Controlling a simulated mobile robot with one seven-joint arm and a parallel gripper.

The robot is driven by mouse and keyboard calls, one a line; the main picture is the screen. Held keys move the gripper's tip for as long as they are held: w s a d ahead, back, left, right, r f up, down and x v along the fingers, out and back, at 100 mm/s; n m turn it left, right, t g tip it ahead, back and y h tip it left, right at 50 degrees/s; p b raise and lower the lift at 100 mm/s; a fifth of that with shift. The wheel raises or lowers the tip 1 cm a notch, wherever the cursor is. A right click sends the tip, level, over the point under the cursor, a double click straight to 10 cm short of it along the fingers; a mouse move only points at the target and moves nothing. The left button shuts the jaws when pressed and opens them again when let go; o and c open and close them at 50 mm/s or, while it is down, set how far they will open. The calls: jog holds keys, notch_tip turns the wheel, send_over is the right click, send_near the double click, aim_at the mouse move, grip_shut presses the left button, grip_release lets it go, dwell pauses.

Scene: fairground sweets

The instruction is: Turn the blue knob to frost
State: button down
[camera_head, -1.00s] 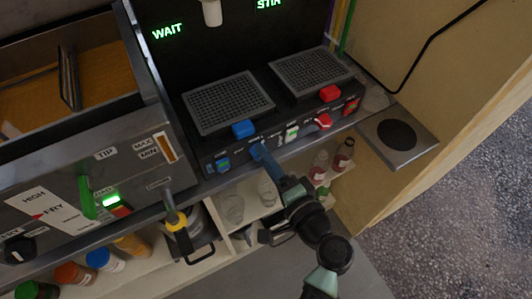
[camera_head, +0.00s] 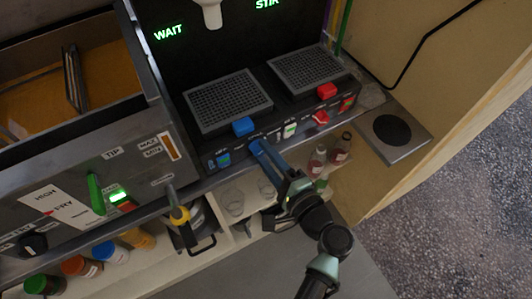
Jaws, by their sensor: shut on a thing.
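The blue knob is on the front panel of the black slush machine (camera_head: 185,153), under the left drip grate, and is mostly hidden by my gripper (camera_head: 257,150). My gripper reaches up to the panel from the lower right, with its blue fingers shut at the knob's place. The knob's pointer and the frost marking are hidden or too small to read. A blue block-shaped part (camera_head: 243,126) sits just above, and a blue switch (camera_head: 223,160) is to the left. The red knob (camera_head: 321,117) is to the right on the same panel.
A fryer with a green lever (camera_head: 95,194) stands at left. Bottles (camera_head: 340,149) and cups stand on the shelf under my gripper. A metal plate with a black disc (camera_head: 391,131) lies at right.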

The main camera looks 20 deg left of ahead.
jog(key=shift+c, duration=2.2)
grip_release()
jog(key=v, duration=1.3)
jog(key=shift+b, duration=0.35)
